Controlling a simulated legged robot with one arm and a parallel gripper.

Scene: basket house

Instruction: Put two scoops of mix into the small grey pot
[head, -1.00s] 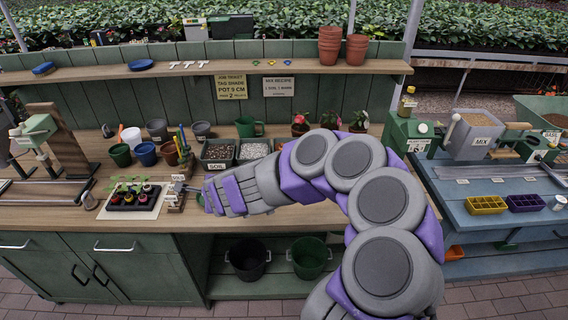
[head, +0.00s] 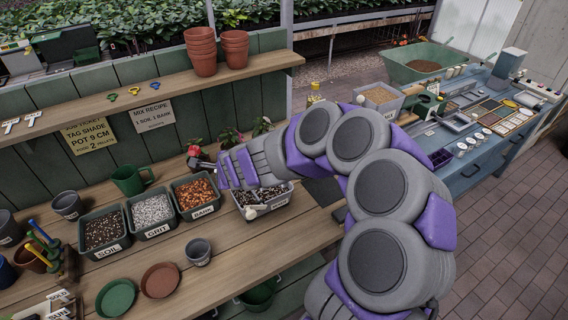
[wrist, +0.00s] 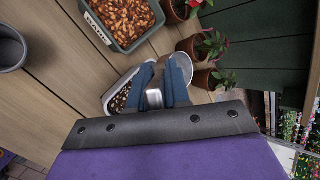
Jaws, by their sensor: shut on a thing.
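The small grey pot (head: 198,251) stands upright on the bench in front of the bark bin; a grey pot also shows at the upper left of the wrist view (wrist: 12,48). The mix tub (head: 272,205), holding dark and pale bits, stands right of the bark bin; its edge shows in the wrist view (wrist: 113,92). My gripper (head: 218,168) is above the back left of this tub. Its blue fingers (wrist: 166,83) are shut on a metal thing that looks like a scoop (wrist: 183,66); the fingers partly hide it. I cannot tell whether it holds mix.
Bins of soil (head: 103,230), grit (head: 151,211) and bark (head: 196,193) stand in a row left of the tub. Potted flowers (wrist: 210,78) stand close behind it. Green (head: 117,298) and terracotta (head: 160,280) saucers lie at the front. The bench front right of the small pot is clear.

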